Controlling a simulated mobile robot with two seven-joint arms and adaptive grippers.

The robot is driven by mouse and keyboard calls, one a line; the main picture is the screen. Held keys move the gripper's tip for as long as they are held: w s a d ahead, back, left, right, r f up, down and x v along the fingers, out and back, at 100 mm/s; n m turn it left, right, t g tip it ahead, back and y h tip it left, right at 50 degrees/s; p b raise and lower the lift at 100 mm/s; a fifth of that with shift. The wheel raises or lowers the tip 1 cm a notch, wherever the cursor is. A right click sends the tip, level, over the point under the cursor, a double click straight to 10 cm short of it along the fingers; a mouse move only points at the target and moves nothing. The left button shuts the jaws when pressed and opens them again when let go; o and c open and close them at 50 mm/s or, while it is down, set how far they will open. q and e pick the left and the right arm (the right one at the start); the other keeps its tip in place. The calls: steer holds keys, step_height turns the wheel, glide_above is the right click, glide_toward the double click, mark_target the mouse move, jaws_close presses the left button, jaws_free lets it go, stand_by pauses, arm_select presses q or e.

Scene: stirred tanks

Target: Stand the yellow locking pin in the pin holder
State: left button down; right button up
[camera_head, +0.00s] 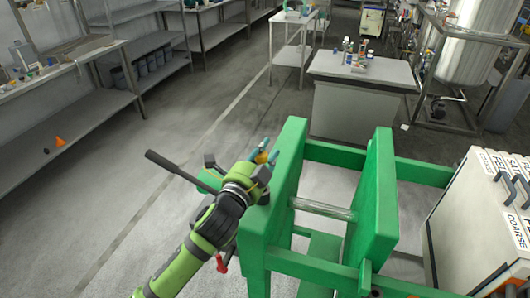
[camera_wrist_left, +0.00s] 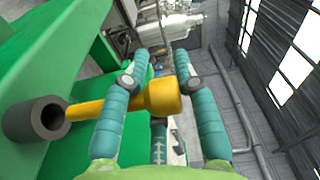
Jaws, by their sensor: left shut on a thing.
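The yellow locking pin (camera_wrist_left: 150,98) is between the teal fingers of my left gripper (camera_wrist_left: 145,90), which is shut on its thick part. In the left wrist view its thin end points left at a dark grey hollow tube (camera_wrist_left: 20,122) beside the green frame. The tip shows close to the tube's mouth; I cannot tell whether they touch. I cannot tell whether this tube is the pin holder. In the head view my left gripper (camera_head: 262,157) is at the left side of the green frame (camera_head: 285,180), with a little yellow showing. My right gripper is not in view.
A black lever bar (camera_head: 178,170) sticks out left near my left wrist. A clear rod (camera_head: 322,209) spans the frame's uprights. A labelled cabinet (camera_head: 480,225) stands at the right. A bench with bottles (camera_head: 362,68) is behind. Floor at the left is open.

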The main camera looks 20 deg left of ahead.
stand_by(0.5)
arm_select(q)
steer(key=shift+f+b, duration=1.9)
steer(key=shift+f, duration=0.85)
steer(key=c, duration=0.9)
jaws_free()
steer(key=s, duration=0.4)
steer(key=s+a, duration=0.1)
steer(key=s, duration=0.7)
steer(key=shift+a+f, duration=0.15)
steer(key=shift+a, duration=0.1)
